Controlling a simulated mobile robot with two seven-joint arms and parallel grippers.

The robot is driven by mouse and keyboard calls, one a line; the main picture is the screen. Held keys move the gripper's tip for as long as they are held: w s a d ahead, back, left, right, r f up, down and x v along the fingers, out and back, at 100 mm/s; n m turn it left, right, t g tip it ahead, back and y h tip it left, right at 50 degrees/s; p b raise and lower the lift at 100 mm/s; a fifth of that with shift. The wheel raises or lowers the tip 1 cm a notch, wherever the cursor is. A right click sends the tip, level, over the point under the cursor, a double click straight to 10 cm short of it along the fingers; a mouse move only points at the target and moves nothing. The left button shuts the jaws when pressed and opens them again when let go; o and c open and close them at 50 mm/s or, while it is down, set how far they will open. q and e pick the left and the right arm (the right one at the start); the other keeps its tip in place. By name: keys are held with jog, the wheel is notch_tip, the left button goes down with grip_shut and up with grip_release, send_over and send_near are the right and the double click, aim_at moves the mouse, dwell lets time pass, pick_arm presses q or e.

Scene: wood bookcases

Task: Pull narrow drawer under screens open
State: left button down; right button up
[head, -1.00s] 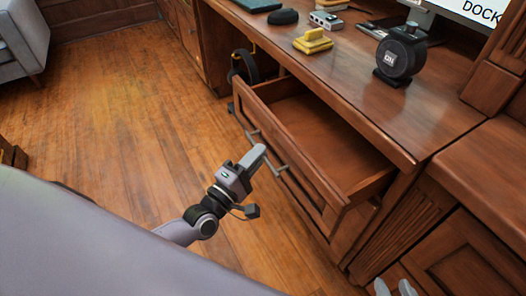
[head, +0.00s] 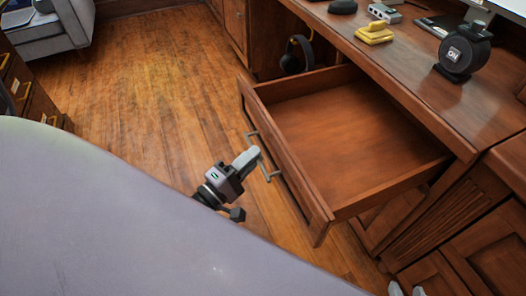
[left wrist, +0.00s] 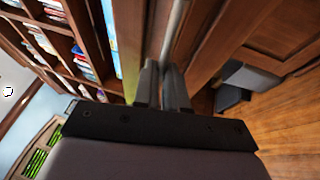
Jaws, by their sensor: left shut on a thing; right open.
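The narrow drawer (head: 350,130) sticks well out from under the desk in the head view, and the part of its inside that shows is empty. Its front carries a metal bar handle (head: 265,166). My left gripper (head: 250,158) is at the handle, shut on it. In the left wrist view the two fingers (left wrist: 162,85) close on the metal bar (left wrist: 178,30). My right gripper (head: 408,288) shows only as fingertips at the bottom right edge, open and apart from the drawer.
On the desk top (head: 400,75) stand a round black device (head: 462,52), a yellow object (head: 375,33) and a small grey box (head: 384,13). Headphones (head: 297,55) hang under the desk behind the drawer. The wooden floor (head: 160,90) left of the drawer is clear.

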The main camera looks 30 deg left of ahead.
pick_arm(q)
jog(key=shift+s+a+p, duration=0.15)
jog(key=shift+s+a, duration=0.65)
jog(key=shift+s, duration=0.2)
jog(key=shift+s+a+p, duration=0.15)
jog(key=shift+s+a, duration=0.6)
jog(key=shift+s, duration=0.25)
pick_arm(e)
jog(key=shift+s+d+f, duration=0.15)
jog(key=shift+s+f, duration=0.1)
jog(key=shift+s, duration=0.15)
pick_arm(q)
jog(key=c, duration=1.2)
grip_release()
jog(key=shift+v, duration=3.6)
pick_arm(e)
jog(key=shift+s+d+f, duration=0.25)
jog(key=shift+r, duration=0.15)
